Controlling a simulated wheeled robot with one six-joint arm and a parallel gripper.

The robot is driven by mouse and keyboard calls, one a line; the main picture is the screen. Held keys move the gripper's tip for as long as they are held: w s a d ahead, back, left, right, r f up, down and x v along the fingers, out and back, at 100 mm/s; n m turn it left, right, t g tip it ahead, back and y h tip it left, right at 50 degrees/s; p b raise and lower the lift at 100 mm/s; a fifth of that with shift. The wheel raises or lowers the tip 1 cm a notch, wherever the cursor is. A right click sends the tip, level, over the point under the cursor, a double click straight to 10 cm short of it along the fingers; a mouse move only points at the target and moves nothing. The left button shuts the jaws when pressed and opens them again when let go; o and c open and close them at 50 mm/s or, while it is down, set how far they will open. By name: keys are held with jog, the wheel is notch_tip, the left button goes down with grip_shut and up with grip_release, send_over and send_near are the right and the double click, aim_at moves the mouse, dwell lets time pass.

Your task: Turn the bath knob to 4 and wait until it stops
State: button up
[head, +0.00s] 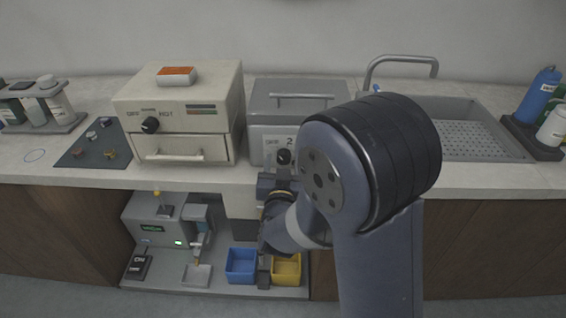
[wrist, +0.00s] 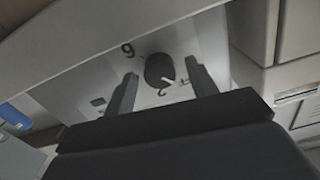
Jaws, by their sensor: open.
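The bath is a grey box (head: 262,101) with a lid handle, on the counter in the head view. Its dark round bath knob (head: 284,157) is on the front, under a printed 2. In the wrist view the knob (wrist: 158,68) appears upside down, with printed marks around it. Its white pointer line points to the lower right, near a mark I cannot read clearly. My gripper (wrist: 160,70) is open, with one finger on each side of the knob and visible gaps between. In the head view my gripper (head: 281,177) is just in front of the knob, partly hidden by my arm.
A sink (head: 470,130) is to the right. Below are a grey machine (head: 152,225), a blue bin (head: 241,266) and a yellow bin (head: 287,271). The counter edge runs close to my gripper.

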jog(key=shift+w, duration=0.1)
jog(key=shift+c, duration=0.3)
jog(key=c, duration=0.9)
